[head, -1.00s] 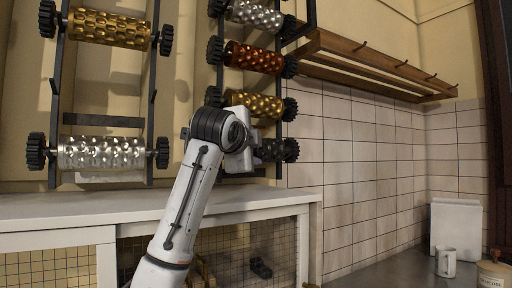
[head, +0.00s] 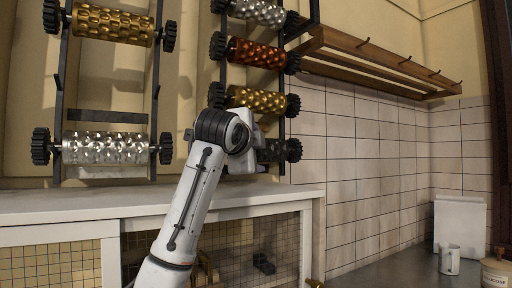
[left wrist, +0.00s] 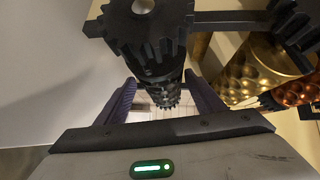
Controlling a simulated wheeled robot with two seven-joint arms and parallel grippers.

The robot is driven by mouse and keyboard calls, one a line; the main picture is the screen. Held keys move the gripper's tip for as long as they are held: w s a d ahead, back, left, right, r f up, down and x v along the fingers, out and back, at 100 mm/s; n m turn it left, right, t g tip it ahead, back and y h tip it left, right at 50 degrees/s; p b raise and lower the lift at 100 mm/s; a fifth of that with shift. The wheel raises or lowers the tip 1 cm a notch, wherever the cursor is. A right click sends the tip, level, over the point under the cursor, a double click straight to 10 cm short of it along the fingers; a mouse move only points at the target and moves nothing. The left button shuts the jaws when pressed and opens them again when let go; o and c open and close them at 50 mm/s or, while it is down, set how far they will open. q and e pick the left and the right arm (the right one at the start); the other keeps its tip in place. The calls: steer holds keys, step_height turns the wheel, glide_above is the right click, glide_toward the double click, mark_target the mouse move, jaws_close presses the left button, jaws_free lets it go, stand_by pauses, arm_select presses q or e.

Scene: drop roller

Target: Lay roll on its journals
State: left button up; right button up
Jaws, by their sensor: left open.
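A dark grey roll (head: 270,151) with black gears at its ends sits lowest on the right-hand rack in the head view. Its left part is hidden behind my left gripper (head: 250,143). In the left wrist view, the dark roll (left wrist: 155,72) runs away from the camera, with a big black gear (left wrist: 143,25) near. My left gripper (left wrist: 161,88) is open there, its two fingers on either side of the roll's line. I cannot tell whether they touch it. My right gripper is in neither view.
The right rack also holds gold (head: 262,101), copper (head: 255,54) and silver (head: 258,12) rolls. The left rack holds a gold roll (head: 112,24) and a silver roll (head: 105,148). A white counter (head: 60,205) runs below. A mug (head: 449,259) stands at right.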

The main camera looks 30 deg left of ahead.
arm_select(q)
steer(key=b+v, duration=0.2)
steer(key=v, duration=0.8)
steer(key=shift+s+r, duration=0.25)
steer(key=shift+r, duration=0.15)
